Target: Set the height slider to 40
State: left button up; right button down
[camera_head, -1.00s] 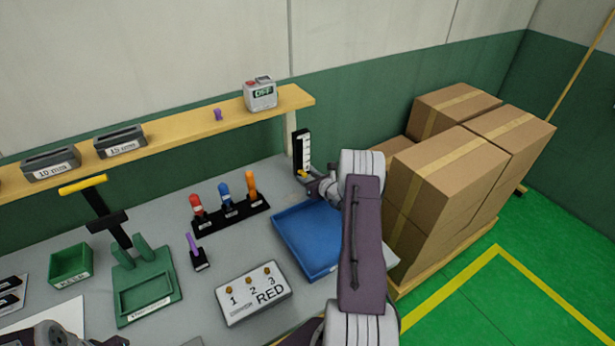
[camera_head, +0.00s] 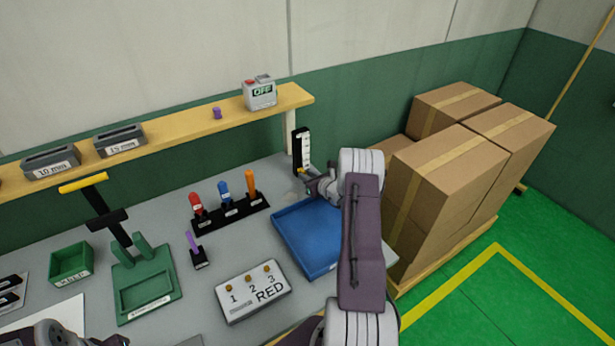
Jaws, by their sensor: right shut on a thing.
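The height slider (camera_head: 303,146) is a black upright post with a white scale, standing at the back right of the bench. Its yellow knob (camera_head: 302,170) is low on the scale. The scale numbers are too small to read. My right gripper (camera_head: 308,175) is shut on the knob at the slider's front; my wrist hides part of the slider's lower end. My left arm shows only at the bottom left edge, and its fingers are not clearly seen.
A blue tray (camera_head: 309,268) lies just below my right gripper. A rack of red, blue and orange handled tools (camera_head: 232,213) stands to the left. A wooden shelf (camera_head: 187,122) runs behind, with a device reading OFF (camera_head: 261,94). Stacked boxes (camera_head: 455,185) stand at the right.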

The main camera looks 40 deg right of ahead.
jog(key=shift+r, duration=0.1)
dwell(0.8)
notch_tip(320, 180, up, 13)
jog(key=p, duration=0.4)
jog(key=shift+r, duration=0.1)
jog(key=c, duration=1.3)
grip_release()
jog(key=shift+s, duration=0.1)
